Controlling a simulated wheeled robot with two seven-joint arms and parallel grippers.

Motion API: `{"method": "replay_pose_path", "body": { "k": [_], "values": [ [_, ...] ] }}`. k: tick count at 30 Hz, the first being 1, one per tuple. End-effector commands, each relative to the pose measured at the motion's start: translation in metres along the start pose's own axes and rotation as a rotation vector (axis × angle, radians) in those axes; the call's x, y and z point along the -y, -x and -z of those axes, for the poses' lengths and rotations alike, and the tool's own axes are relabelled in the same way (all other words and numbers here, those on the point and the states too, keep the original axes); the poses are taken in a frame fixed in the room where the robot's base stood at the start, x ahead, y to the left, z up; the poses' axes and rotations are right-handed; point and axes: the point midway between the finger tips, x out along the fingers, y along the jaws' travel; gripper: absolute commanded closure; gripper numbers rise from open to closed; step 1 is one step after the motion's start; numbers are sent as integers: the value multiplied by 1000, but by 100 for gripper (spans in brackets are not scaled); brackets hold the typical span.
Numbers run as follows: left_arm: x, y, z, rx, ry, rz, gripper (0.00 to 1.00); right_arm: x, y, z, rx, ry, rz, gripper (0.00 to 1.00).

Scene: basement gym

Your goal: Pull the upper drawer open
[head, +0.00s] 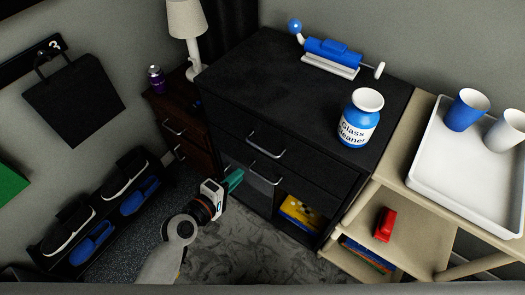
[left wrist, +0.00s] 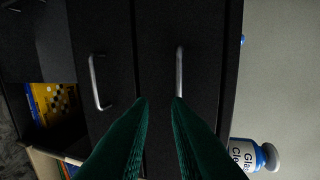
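The black cabinet (head: 225,85) has an upper drawer (head: 228,120) with a silver bar handle (head: 265,146). The upper drawer looks shut. A lower drawer with its own handle (head: 266,174) is under it. My left gripper (head: 237,178) has green fingers and is in front of the cabinet, left of and below the upper handle. In the left wrist view, turned sideways, the fingers (left wrist: 160,101) are apart with nothing between them. The upper handle (left wrist: 179,72) lines up with the right fingertip; the lower handle (left wrist: 95,82) is farther left. My right gripper is not in view.
A glass cleaner bottle (head: 362,118) and a blue-and-white device (head: 333,54) stand on the cabinet. Right is a wooden shelf with a white tray (head: 463,175) and a red object (head: 385,224). Left are a brown nightstand (head: 160,106) and a shoe rack (head: 57,215).

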Motion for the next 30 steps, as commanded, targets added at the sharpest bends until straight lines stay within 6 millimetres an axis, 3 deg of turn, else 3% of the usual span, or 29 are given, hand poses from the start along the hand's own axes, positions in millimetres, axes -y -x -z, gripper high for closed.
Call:
{"method": "replay_pose_path", "body": {
  "k": [3,7,21,30],
  "values": [
    [20,-1,2,-13,33,45,84,-7,-1,6,-9,-3,-9,64],
    [23,-14,2,-13,39,51,84,-12,0,6,-9,-4,-15,64],
    [26,-101,3,-12,34,48,84,-10,-3,6,-9,-1,-12,64],
    [26,-118,4,-13,34,46,84,-6,-4,5,-6,0,-8,64]
  ]
}}
